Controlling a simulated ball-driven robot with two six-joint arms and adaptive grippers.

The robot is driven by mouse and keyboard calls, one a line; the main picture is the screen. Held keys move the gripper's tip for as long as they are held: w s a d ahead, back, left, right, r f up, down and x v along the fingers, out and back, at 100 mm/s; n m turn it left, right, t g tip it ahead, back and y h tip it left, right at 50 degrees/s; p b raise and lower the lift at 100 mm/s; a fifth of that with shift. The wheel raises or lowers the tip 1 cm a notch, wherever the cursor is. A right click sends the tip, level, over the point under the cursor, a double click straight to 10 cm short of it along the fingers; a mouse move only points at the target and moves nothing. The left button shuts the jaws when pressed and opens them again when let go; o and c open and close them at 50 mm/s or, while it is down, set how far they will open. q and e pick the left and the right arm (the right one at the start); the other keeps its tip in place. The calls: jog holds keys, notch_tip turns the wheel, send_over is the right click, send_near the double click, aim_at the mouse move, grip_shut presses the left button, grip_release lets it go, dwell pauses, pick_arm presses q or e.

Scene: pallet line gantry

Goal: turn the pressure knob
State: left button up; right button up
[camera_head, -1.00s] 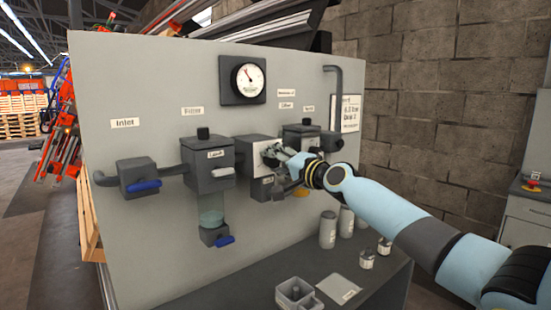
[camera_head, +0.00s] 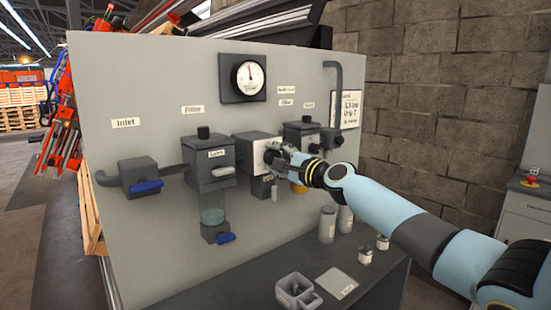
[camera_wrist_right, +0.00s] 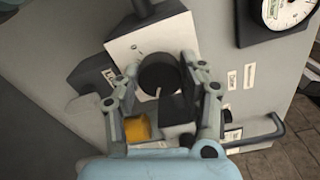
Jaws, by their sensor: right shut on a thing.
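The pressure knob is a dark round knob (camera_wrist_right: 160,76) on the pale face of the regulator block (camera_wrist_right: 150,36), seen in the right wrist view. The regulator block also shows in the head view (camera_head: 245,152), at the middle of the grey panel. My right gripper (camera_head: 272,152) is at the front of the block and hides most of the knob in the head view. In the right wrist view its two fingers (camera_wrist_right: 158,84) stand on either side of the knob, shut on it. A white pressure gauge (camera_head: 249,77) is above; its needle points nearly straight up. My left gripper is not in view.
Left of the block are a filter unit (camera_head: 208,160) and an inlet valve with a blue handle (camera_head: 147,186). Right of it is a lubricator unit (camera_head: 303,135). Bottles (camera_head: 327,225) and a grey open box (camera_head: 295,289) stand on the shelf below.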

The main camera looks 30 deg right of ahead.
dwell(0.5)
jog(key=o, duration=1.2)
jog(key=shift+d, duration=0.1)
jog(key=shift+s, duration=0.1)
jog(key=s, duration=0.7)
jog(key=shift+s+d, duration=0.15)
jog(key=shift+d, duration=0.1)
